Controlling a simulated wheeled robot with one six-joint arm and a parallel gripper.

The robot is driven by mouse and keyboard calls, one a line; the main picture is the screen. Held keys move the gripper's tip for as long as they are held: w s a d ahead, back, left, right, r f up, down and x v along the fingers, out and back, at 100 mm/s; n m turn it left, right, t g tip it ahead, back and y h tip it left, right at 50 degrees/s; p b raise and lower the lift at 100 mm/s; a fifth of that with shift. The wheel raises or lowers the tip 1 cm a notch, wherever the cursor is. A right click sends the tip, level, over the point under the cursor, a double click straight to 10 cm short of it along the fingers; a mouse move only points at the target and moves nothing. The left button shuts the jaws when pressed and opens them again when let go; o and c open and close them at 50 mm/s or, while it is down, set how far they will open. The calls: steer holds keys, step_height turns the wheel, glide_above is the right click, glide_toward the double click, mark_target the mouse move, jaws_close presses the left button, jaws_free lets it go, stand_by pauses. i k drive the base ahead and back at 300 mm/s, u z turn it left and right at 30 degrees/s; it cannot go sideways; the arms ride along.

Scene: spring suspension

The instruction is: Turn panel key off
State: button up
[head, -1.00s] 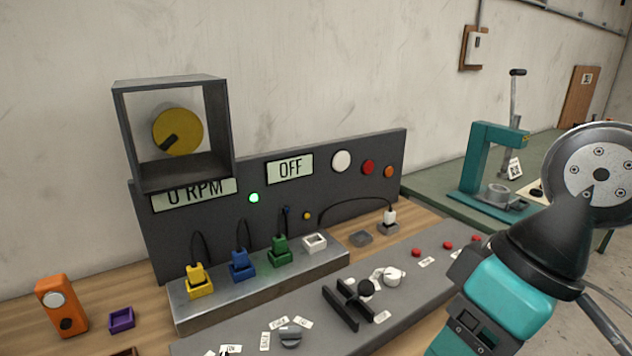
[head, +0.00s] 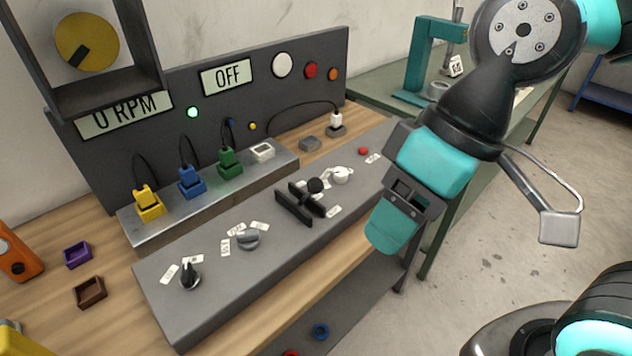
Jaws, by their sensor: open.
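The dark key switch (head: 190,276) stands upright at the near left end of the grey sloping control panel (head: 200,315). Two small white labels sit beside it, too small to read, and I cannot tell which label it points at. My gripper (head: 396,212), teal and black, hangs above the right front edge of the panel, well to the right of the key and apart from it. It is open and nothing shows in it. The fingertips are partly hidden by its own body.
A grey knob (head: 248,239), a black lever (head: 314,187) and a white knob (head: 341,175) stand along the panel. Behind are colored plugs and a board with displays reading OFF (head: 227,76) and 0 RPM (head: 124,115). A brown tray (head: 89,291) lies left.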

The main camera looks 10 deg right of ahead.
mark_target(191, 278)
steer(key=k, duration=0.5)
steer(key=u, duration=0.25)
steer(key=i, duration=0.45)
steer(key=u, duration=0.75)
